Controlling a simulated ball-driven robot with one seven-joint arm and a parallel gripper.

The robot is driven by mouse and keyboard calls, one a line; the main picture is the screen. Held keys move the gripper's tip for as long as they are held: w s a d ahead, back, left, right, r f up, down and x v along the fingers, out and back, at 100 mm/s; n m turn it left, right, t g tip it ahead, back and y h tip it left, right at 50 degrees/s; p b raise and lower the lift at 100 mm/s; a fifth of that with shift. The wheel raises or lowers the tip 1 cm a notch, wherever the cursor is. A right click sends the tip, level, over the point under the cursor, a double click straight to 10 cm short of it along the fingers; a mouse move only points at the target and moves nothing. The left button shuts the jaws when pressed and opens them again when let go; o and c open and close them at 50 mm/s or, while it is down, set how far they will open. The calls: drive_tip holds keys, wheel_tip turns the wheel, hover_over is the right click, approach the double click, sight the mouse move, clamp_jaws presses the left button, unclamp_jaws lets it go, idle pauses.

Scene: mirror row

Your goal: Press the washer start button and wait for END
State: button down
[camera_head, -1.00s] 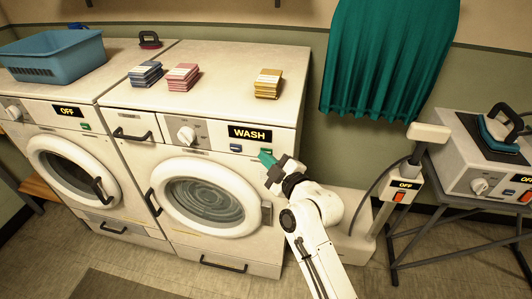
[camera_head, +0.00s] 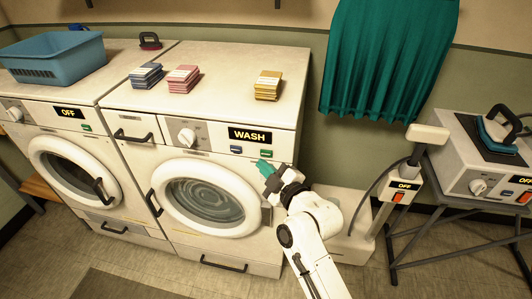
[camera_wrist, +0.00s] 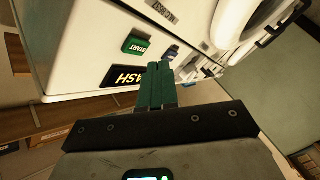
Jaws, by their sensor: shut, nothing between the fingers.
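The right-hand washer (camera_head: 158,101) has a display (camera_head: 250,134) that reads WASH. Its door (camera_head: 203,196) is shut, with a swirl behind the glass. Below the display are a blue button (camera_head: 236,149) and a green button (camera_head: 266,153). In the wrist view the green button (camera_wrist: 136,45) reads START, and the display (camera_wrist: 122,77) shows partly. My gripper (camera_head: 264,167) is shut and empty, with teal fingers just below the green button. In the wrist view my fingertips (camera_wrist: 159,70) are a little apart from the START button.
The left-hand washer (camera_head: 60,128) reads OFF, and a blue basket (camera_head: 52,62) stands on it. Stacks of blue, pink and yellow cloths lie on the right-hand washer. To the right are a post with an OFF sign (camera_head: 404,185) and an iron (camera_head: 500,125) on a stand.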

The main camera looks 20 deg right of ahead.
drive_tip(key=s+a+p, duration=0.2)
drive_tip(key=s, duration=0.1)
drive_tip(key=shift+s+a, duration=0.2)
idle(0.8)
drive_tip(key=s+d+f+m+g+h, duration=0.1)
drive_tip(key=s+d+f+m+g, duration=0.2)
drive_tip(key=s, duration=0.4)
drive_tip(key=s+d+f+m+g, duration=0.1)
drive_tip(key=s+f+m+g, duration=0.1)
drive_tip(key=s+f+g, duration=0.35)
drive_tip(key=s+d+f+m+g+h, duration=0.1)
drive_tip(key=s+f+m+g, duration=0.3)
drive_tip(key=s, duration=0.6)
drive_tip(key=s+d+f+m+g+h, duration=0.1)
drive_tip(key=s+d+m+g, duration=0.2)
drive_tip(key=s, duration=1)
drive_tip(key=shift+s+d, duration=0.15)
drive_tip(key=shift+s, duration=0.15)
drive_tip(key=shift+f+g, duration=0.1)
drive_tip(key=shift+g, duration=0.15)
idle(2.6)
